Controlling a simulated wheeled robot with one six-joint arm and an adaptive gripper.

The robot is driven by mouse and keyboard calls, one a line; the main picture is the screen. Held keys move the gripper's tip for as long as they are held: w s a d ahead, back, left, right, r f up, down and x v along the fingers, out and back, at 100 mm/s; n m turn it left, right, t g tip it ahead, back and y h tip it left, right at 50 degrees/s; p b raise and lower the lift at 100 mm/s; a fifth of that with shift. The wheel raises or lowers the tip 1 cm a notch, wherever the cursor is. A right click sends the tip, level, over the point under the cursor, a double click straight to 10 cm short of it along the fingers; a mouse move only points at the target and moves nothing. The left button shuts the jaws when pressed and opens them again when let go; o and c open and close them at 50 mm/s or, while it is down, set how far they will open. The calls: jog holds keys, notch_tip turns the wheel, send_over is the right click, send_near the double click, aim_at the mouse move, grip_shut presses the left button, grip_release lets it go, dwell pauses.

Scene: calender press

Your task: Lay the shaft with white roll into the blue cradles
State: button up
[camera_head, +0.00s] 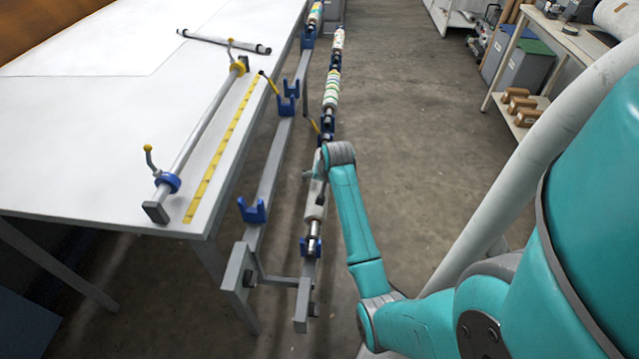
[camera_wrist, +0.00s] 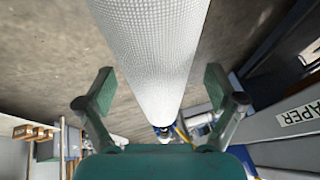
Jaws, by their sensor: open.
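The white roll (camera_head: 315,208) lies on its shaft (camera_head: 314,229) along the outer rail, with the shaft's near end at a blue holder (camera_head: 309,246). In the wrist view the textured white roll (camera_wrist: 155,40) passes between my fingers in the picture, with a gap on each side. My gripper (camera_wrist: 160,88) is open; my arm partly hides it and the roll's far part in the head view. On the inner rail, nearer the table, the blue cradles, one near (camera_head: 252,211) and one farther (camera_head: 288,99), look empty.
A white table (camera_head: 90,130) stands left, with a clamped bar (camera_head: 210,120) and a loose dark-ended rod (camera_head: 222,41) on it. More patterned rolls (camera_head: 332,88) lie farther along the outer rail. Shelving with boxes (camera_head: 527,117) stands right. The floor between is clear.

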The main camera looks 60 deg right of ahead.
jog(key=v, duration=1.1)
jog(key=shift+d, duration=0.1)
